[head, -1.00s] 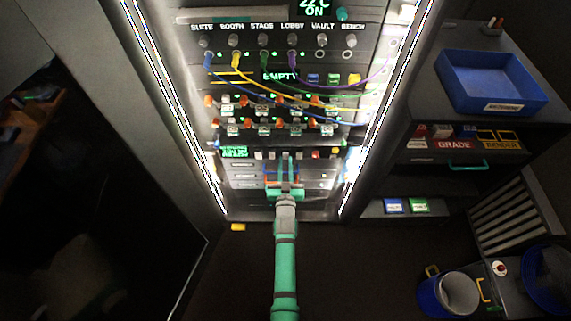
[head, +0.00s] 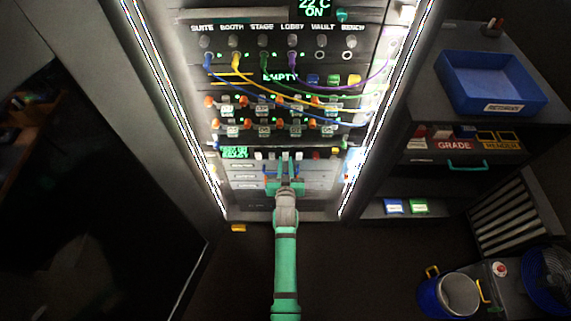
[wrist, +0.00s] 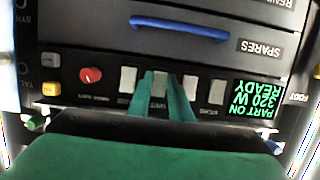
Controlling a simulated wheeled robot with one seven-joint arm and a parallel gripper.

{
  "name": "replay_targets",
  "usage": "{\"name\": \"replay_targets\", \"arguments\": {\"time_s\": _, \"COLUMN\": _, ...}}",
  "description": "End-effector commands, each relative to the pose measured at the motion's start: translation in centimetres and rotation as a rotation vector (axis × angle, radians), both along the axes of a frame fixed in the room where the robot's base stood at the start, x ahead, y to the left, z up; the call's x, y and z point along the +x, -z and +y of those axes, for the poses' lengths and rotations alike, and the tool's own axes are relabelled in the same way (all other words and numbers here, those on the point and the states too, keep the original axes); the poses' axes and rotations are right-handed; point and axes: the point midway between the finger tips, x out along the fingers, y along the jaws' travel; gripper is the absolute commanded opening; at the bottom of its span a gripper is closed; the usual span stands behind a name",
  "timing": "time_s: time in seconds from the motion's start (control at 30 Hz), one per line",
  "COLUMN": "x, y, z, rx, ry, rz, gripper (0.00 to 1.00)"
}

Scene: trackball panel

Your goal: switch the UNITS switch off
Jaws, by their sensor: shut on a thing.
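A row of white rocker switches sits on a dark panel, seen upside down in the wrist view. The UNITS switch (wrist: 159,84) is the one between my fingertips; its label below it is partly hidden by the fingers. My gripper (wrist: 162,90) is shut on that switch, one green finger at each side. In the head view my gripper (head: 285,163) reaches the lower part of the lit rack, and its fingers hide most of the switch. The green display (wrist: 254,98) beside the row reads PART ON, 320 W, READY.
A red knob (wrist: 91,75) is left of the switches in the wrist view. A drawer with a blue handle (wrist: 180,28) and a SPARES label lies above them. In the head view, coloured cables (head: 290,95) hang across the rack higher up. A shelf with a blue tray (head: 490,82) stands to the right.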

Motion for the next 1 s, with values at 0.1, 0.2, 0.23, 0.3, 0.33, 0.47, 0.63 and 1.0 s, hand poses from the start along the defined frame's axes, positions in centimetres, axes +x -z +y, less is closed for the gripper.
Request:
{"name": "replay_targets", "arguments": {"time_s": 0.1, "x": 0.0, "y": 0.0, "z": 0.1, "rx": 0.001, "ry": -0.002, "rz": 0.0, "gripper": 0.0}}
{"name": "replay_targets", "arguments": {"time_s": 0.2, "x": 0.0, "y": 0.0, "z": 0.2, "rx": 0.001, "ry": -0.002, "rz": 0.0, "gripper": 0.0}}
{"name": "replay_targets", "arguments": {"time_s": 0.23, "x": 0.0, "y": 0.0, "z": 0.2, "rx": 0.001, "ry": -0.002, "rz": 0.0, "gripper": 0.0}}
{"name": "replay_targets", "arguments": {"time_s": 0.3, "x": 0.0, "y": 0.0, "z": 0.2, "rx": 0.001, "ry": -0.002, "rz": -0.001, "gripper": 0.33}}
{"name": "replay_targets", "arguments": {"time_s": 0.33, "x": 0.0, "y": 0.0, "z": 0.1, "rx": 0.001, "ry": -0.002, "rz": -0.001, "gripper": 0.38}}
{"name": "replay_targets", "arguments": {"time_s": 0.47, "x": 0.0, "y": 0.0, "z": 0.1, "rx": 0.0, "ry": -0.001, "rz": -0.001, "gripper": 0.38}}
{"name": "replay_targets", "arguments": {"time_s": 0.63, "x": -0.1, "y": 0.0, "z": 0.1, "rx": 0.0, "ry": -0.001, "rz": -0.001, "gripper": 0.38}}
{"name": "replay_targets", "arguments": {"time_s": 1.0, "x": -4.6, "y": -1.1, "z": 0.1, "rx": 0.0, "ry": -0.001, "rz": 0.0, "gripper": 0.38}}
